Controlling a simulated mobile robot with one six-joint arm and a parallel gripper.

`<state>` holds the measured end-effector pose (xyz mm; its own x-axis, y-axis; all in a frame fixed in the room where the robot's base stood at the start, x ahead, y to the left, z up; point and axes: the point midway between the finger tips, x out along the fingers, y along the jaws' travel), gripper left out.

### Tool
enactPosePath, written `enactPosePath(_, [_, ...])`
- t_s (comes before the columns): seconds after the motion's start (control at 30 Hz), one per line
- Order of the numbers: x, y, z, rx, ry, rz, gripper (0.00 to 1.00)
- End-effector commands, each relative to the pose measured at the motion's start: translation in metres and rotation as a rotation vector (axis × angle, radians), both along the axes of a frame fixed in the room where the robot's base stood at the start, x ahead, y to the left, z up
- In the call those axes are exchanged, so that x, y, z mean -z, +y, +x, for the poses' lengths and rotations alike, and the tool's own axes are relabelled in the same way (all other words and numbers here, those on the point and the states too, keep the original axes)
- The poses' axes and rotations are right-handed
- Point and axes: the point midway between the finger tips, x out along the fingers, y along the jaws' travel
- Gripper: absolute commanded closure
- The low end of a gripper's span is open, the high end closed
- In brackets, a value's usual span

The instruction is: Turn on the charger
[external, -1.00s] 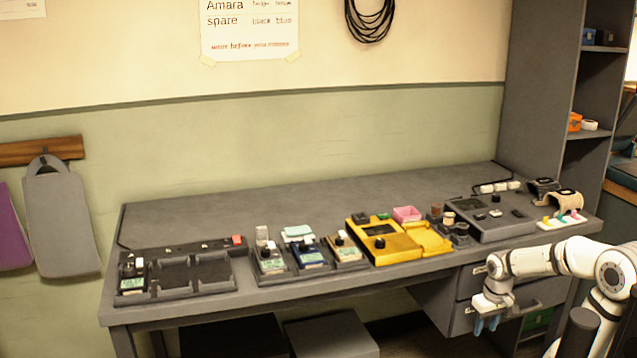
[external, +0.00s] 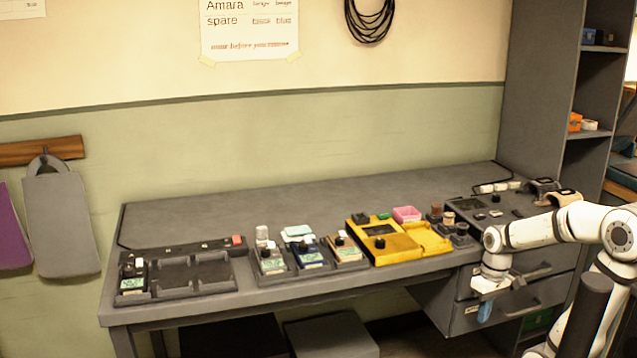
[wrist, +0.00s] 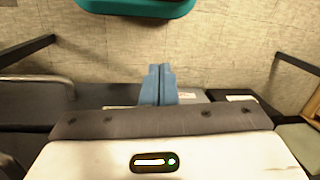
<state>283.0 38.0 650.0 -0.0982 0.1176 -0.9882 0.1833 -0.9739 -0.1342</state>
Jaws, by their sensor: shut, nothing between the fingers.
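The charger (external: 215,285) appears to be the dark multi-bay unit at the left end of the desk. One small device (external: 132,272) with a greenish screen stands in its left bay; the other bays look empty. A red switch or button (external: 237,240) sits at the right end of the strip behind the bays; I cannot tell its state. My gripper (external: 485,311) is in front of the desk's right end, by the drawers, far right of the charger. Its blue fingers (wrist: 158,85) are together and empty in the wrist view, against a pale floor or wall surface.
Several small devices (external: 310,257) stand in holders right of the charger. A yellow case (external: 395,249), a pink box (external: 406,214) and a grey console (external: 480,205) follow to the right. The desk's rear strip (external: 320,205) is clear. Drawers (external: 465,315) are close to my gripper.

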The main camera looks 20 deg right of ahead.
Motion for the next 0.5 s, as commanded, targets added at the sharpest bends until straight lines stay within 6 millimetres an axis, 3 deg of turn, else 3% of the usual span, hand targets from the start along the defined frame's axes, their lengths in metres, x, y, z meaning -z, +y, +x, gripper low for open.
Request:
enactPosePath(0.03, [-0.023, 0.006, -0.003, -0.03, 0.02, 0.02, 1.0])
enactPosePath(0.5, [-0.139, 0.066, -0.014, -0.34, 0.147, 0.251, 1.0])
